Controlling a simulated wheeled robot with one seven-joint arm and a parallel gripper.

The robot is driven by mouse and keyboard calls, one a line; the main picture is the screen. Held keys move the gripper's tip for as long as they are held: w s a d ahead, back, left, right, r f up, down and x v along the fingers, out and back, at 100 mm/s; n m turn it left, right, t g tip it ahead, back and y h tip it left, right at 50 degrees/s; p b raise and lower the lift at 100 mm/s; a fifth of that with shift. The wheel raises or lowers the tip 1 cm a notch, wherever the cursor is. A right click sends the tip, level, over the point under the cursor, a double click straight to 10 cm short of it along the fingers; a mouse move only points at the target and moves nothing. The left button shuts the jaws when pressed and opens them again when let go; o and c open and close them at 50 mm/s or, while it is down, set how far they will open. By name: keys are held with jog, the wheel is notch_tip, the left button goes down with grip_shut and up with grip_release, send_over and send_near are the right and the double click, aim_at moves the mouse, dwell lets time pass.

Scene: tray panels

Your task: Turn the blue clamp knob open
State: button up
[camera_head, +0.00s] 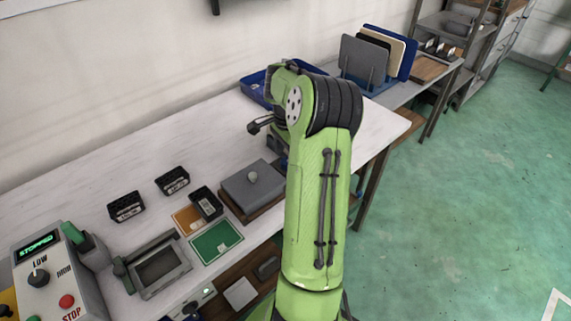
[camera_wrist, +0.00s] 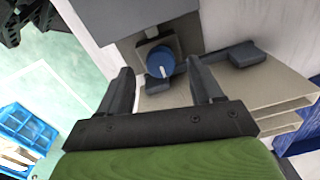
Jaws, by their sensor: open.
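The blue clamp knob (camera_wrist: 160,65) is round with a white pointer line and sits on a beige-grey block (camera_wrist: 186,40) in the wrist view. My gripper (camera_wrist: 162,68) is open, with its two dark fingers to the left and right of the knob in the picture. Gaps show between the knob and both fingers, and I see no contact. I cannot tell how far the fingertips are from it in depth. In the head view I cannot make out the knob; my green arm covers part of the bench there.
In the wrist view, a dark grey block (camera_wrist: 245,54) lies right of the knob on a beige layered structure (camera_wrist: 275,88). In the head view, a control box (camera_head: 45,275), a grey lidded box (camera_head: 252,185), a blue tray (camera_head: 251,86) and upright panels (camera_head: 362,58) stand along the bench.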

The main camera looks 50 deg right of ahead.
aim_at(286, 165)
notch_tip(286, 165, down, 3)
jog(key=shift+r, duration=0.2)
jog(key=shift+r, duration=0.1)
jog(key=c, duration=1.1)
jog(key=shift+o, duration=0.2)
